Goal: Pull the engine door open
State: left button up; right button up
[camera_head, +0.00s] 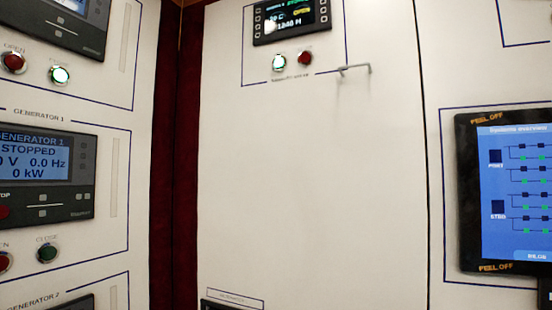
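A tall white cabinet door (310,190) fills the middle of the head view and looks shut, flush with the panel to its right. A small metal bar handle (355,69) sticks out near its upper right part. I cannot tell from the frame whether this is the engine door. Neither of my grippers shows in this view, so their places relative to the handle are hidden.
A display (290,18) with a lit button (279,62) and a red button (305,57) sits above the handle's left. A generator panel (48,172) is at left, a touchscreen (507,195) at right. A dark red gap (187,150) runs left of the door.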

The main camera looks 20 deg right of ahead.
aim_at(312, 189)
jog(key=z, duration=2.5)
jog(key=k, duration=0.8)
jog(key=u, duration=1.55)
